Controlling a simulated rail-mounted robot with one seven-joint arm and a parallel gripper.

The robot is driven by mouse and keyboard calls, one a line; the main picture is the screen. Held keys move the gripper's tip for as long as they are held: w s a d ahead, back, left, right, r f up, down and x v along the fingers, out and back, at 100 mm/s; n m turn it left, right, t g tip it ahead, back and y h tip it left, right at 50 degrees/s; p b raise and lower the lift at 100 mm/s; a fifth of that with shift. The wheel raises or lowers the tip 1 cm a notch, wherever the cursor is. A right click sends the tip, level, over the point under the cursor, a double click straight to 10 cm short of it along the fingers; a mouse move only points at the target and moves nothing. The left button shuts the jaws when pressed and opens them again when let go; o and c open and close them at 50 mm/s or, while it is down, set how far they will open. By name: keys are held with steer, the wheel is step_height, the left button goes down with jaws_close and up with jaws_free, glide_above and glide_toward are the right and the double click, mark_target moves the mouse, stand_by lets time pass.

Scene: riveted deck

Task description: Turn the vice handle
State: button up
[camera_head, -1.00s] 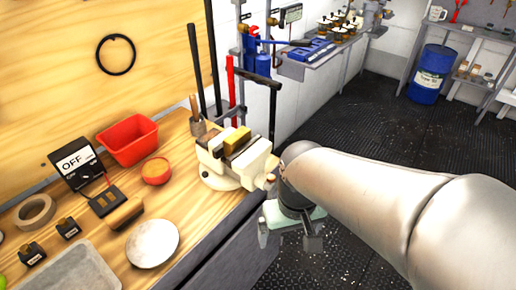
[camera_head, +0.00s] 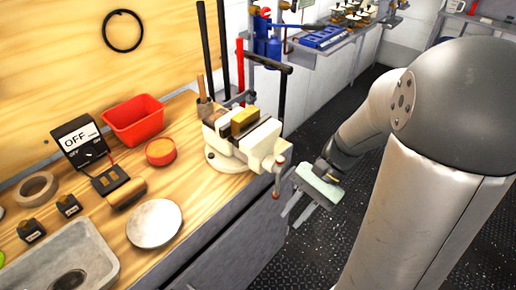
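The cream vice (camera_head: 226,152) is mounted at the right edge of the wooden workbench, with a yellowish block (camera_head: 244,121) between its jaws. The vice handle (camera_head: 277,178) is a thin bar with reddish ends, hanging roughly upright at the vice's front right. My gripper (camera_head: 292,216) is just right of and slightly below the handle in the picture, over the dark floor. Its two fingers point down and left with a gap between them. They look empty and apart from the handle.
On the workbench (camera_head: 195,205) are a red bin (camera_head: 135,121), a red-orange bowl (camera_head: 160,152), a pale round plate (camera_head: 154,223), an OFF switch box (camera_head: 78,140) and a sink (camera_head: 62,262). Tall rods stand behind the vice. The floor right of the bench is open.

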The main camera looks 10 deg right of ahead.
steer(key=w+d+f+m+t+y+b, duration=0.2)
steer(key=w+d+f+m+t+y, duration=0.25)
steer(key=d+m, duration=0.2)
steer(key=w+d+f+m+t+y+b, duration=0.2)
steer(key=w+d+f+m+t+y, duration=0.1)
steer(key=w+d+m+t+y, duration=0.25)
steer(key=w+a+g, duration=0.1)
steer(key=w+a, duration=0.3)
steer(key=a, duration=1)
steer(key=shift+a+f+h, duration=0.15)
steer(key=shift+a+h, duration=0.1)
steer(key=shift+h, duration=0.05)
jaws_close()
